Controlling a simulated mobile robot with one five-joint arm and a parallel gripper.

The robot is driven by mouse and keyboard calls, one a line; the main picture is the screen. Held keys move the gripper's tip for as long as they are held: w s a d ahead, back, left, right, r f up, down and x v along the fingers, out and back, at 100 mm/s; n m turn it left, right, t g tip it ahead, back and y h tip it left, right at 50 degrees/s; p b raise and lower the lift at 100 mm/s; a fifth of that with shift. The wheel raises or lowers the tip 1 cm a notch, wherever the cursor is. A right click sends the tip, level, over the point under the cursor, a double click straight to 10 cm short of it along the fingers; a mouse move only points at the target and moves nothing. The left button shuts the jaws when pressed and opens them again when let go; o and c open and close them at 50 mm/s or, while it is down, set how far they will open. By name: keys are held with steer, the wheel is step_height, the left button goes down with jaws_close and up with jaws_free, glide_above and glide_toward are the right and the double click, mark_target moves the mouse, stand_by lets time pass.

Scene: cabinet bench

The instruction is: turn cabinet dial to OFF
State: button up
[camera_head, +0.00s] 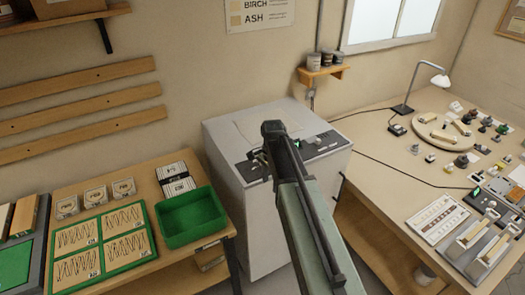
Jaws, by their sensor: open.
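A pale grey cabinet (239,213) stands between two benches. A dark control panel (322,146) lies across its top, with small pale marks and a green spot near the middle. I cannot make out the dial for certain; my arm and gripper cover part of the panel. My gripper (262,158) is over the left part of the panel at the end of my raised arm. It is open, and nothing shows held in it. I cannot tell whether it touches the panel.
The left bench carries a green bin (191,217), small boxes and a green-framed board (101,245). The right bench holds a lamp (434,79), a round board (443,134) with blocks, and many small parts. A dark cable runs from the cabinet to the right bench.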

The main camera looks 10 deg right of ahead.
steer(key=w+r+m+p, duration=0.1)
steer(key=w+r+m, duration=0.1)
steer(key=w+m, duration=0.2)
steer(key=w+r+m+p, duration=0.2)
steer(key=w+m, duration=0.2)
steer(key=w, duration=0.1)
steer(key=w+r+m+p, duration=0.2)
steer(key=w+m, duration=0.2)
steer(key=shift+w+d+r, duration=0.1)
steer(key=shift+w+r, duration=0.1)
steer(key=shift+r, duration=0.2)
steer(key=shift+w+r+m, duration=0.1)
steer(key=shift+w+m, duration=0.3)
steer(key=shift+m, duration=0.6)
step_height(320, 180, down, 8)
steer(key=b, duration=0.8)
steer(key=shift+s, duration=0.1)
